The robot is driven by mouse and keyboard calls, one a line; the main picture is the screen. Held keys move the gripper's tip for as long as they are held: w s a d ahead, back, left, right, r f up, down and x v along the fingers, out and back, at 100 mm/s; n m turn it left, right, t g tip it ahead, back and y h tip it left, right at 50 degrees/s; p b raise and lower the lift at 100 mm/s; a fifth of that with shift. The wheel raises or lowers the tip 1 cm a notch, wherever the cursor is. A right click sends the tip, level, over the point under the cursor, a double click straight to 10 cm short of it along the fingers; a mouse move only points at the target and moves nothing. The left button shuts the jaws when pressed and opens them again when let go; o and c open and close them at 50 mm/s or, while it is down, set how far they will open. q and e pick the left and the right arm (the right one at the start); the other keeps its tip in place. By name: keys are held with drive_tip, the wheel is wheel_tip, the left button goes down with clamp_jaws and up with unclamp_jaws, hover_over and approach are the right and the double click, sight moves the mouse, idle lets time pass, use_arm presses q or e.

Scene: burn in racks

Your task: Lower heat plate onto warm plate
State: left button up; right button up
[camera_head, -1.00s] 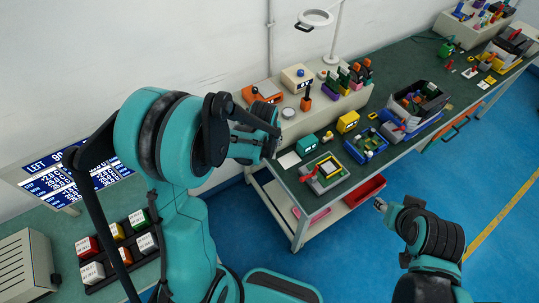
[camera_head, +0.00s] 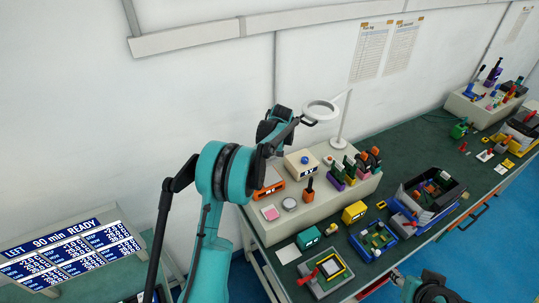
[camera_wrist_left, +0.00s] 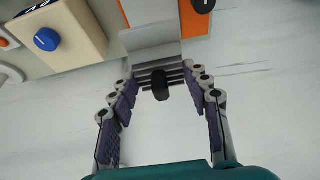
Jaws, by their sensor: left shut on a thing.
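My left gripper (camera_head: 284,122) is in the air near the wall, beside the lamp ring; its fingers are hard to make out there. In the left wrist view the left gripper (camera_wrist_left: 160,78) is shut on a grey metal piece with fins and a flat, shiny plate (camera_wrist_left: 150,38), seemingly the heat plate. A dark knob (camera_wrist_left: 160,86) shows between the fingers. An orange unit with a dark knob (camera_head: 268,189) stands on the raised shelf below; I cannot tell whether it is the warm plate. My right gripper (camera_head: 397,280) is low at the picture's bottom, its jaws too small to read.
A cream box with a blue knob (camera_head: 302,163) stands beside the orange unit. A pink pad (camera_head: 270,213) and a silver disc (camera_head: 289,204) lie in front. The ring lamp (camera_head: 321,110) rises close to my left gripper. Bins and tools crowd the right side.

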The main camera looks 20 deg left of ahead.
use_arm(q)
drive_tip(key=shift+s+f, duration=0.2)
drive_tip(key=shift+f, duration=0.1)
wheel_tip(320, 180, down, 3)
drive_tip(key=shift+w+f+b, duration=0.1)
drive_tip(key=shift+w+b, duration=0.05)
drive_tip(key=shift+b, duration=0.7)
drive_tip(key=shift+f, duration=0.35)
drive_tip(key=shift+f+b, duration=1.9)
drive_tip(key=shift+f, duration=0.2)
drive_tip(key=shift+f+b, duration=0.45)
drive_tip(key=shift+b, duration=0.4)
drive_tip(key=o, duration=1.4)
drive_tip(key=shift+c, duration=0.2)
